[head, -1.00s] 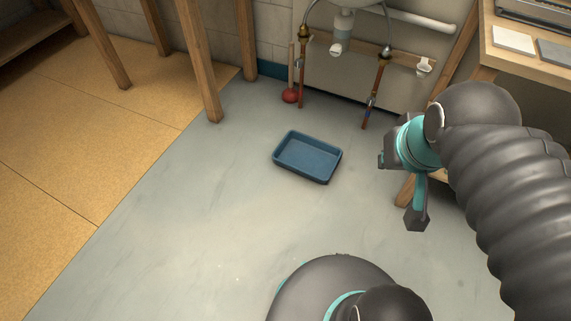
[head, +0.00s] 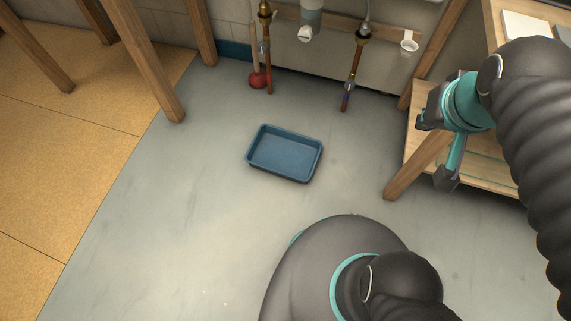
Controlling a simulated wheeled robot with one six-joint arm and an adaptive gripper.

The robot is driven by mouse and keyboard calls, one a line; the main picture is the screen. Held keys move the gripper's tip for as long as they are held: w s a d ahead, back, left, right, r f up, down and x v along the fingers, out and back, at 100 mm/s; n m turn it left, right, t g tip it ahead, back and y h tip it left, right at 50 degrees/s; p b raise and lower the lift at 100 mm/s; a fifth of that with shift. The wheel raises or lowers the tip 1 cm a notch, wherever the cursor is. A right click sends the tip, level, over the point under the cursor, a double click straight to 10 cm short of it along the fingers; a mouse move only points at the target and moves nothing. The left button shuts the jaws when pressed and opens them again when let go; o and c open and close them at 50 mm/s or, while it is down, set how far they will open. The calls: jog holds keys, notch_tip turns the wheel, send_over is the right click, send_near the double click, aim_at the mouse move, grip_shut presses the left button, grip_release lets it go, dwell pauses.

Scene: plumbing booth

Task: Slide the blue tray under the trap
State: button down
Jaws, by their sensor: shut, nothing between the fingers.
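The blue tray (head: 284,154) lies flat and empty on the grey floor in the middle of the head view. It is in front of the sink plumbing and apart from it. The white trap (head: 309,18) hangs at the top edge, behind the tray and a little to its right, and its upper part is cut off. My gripper (head: 427,114) is at the right, above the floor and well apart from the tray. It is shut and empty.
A red plunger (head: 260,79) stands by the wall, left of two copper pipes (head: 352,78). A wooden bench leg (head: 419,163) and low shelf are at the right, close behind my gripper. Wooden legs (head: 150,70) stand at the left. The floor around the tray is clear.

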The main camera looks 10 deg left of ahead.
jog(key=w+a+f+g, duration=0.2)
jog(key=w+a+f, duration=0.65)
jog(key=w, duration=0.35)
jog(key=w+a+f+g+b, duration=0.1)
jog(key=w+a+f, duration=0.2)
jog(key=a+f, duration=0.5)
jog(key=w+a+f+g, duration=0.1)
jog(key=w+a+f, duration=0.2)
jog(key=a+f, duration=0.5)
jog(key=shift+m+g, duration=0.6)
jog(key=shift+g, duration=0.1)
jog(key=s+a+f, duration=0.2)
jog(key=f, duration=1.1)
jog(key=s+a+f+b, duration=0.1)
jog(key=s+a+f, duration=0.2)
jog(key=f, duration=1.1)
jog(key=s+a+f, duration=0.2)
jog(key=s+f, duration=0.1)
jog(key=f, duration=1)
jog(key=shift+s+a+f, duration=0.1)
jog(key=shift+a+f, duration=0.1)
jog(key=shift+a, duration=0.1)
jog(key=w, duration=0.3)
jog(key=shift+d+f, duration=0.1)
jog(key=shift+f, duration=0.15)
jog(key=shift+w+d, duration=0.1)
jog(key=shift+w, duration=0.4)
jog(key=shift+w, duration=0.1)
